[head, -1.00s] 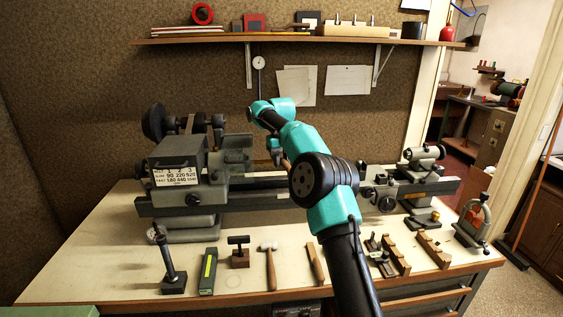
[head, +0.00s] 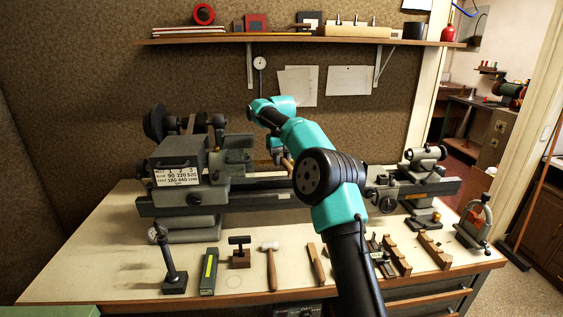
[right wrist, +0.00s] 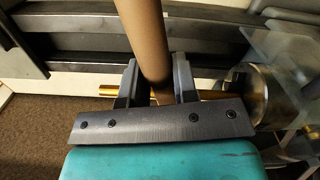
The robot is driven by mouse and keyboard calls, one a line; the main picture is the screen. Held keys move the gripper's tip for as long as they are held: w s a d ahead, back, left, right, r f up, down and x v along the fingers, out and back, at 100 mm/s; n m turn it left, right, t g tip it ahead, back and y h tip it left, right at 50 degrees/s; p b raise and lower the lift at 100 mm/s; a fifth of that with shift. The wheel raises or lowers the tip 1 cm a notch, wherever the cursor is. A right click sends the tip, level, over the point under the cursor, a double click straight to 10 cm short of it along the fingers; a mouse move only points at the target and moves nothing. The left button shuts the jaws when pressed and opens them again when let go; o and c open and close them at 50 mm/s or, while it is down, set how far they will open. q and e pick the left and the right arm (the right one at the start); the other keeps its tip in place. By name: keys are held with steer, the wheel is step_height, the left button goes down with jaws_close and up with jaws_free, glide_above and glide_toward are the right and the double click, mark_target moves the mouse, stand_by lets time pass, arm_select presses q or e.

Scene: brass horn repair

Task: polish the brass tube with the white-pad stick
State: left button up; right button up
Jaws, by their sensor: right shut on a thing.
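My right gripper (right wrist: 157,80) is shut on a tan wooden stick (right wrist: 145,35), which runs up between its two fingers in the right wrist view. The stick's white pad cannot be made out. The brass tube (right wrist: 118,89) lies crosswise behind the fingers, its gold end showing to the left. Whether the stick touches it is hidden. In the head view my right gripper (head: 281,158) is over the middle of the lathe, with a short part of the stick (head: 287,164) showing. My left gripper is not in view.
The grey lathe (head: 160,205) spans the bench (head: 110,235), its tailstock (head: 424,160) at right. A clear panel (right wrist: 290,50) and round metal part (right wrist: 270,95) are close by in the wrist view.

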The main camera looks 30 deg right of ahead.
mark_target(283, 161)
steer(key=shift+s+a+r, duration=0.3)
steer(key=shift+s+r, duration=0.25)
steer(key=shift+s, duration=0.15)
steer(key=shift+s+a+r, duration=0.25)
steer(key=shift+s+r, duration=0.3)
steer(key=shift+s, duration=0.1)
steer(key=shift+f, duration=0.1)
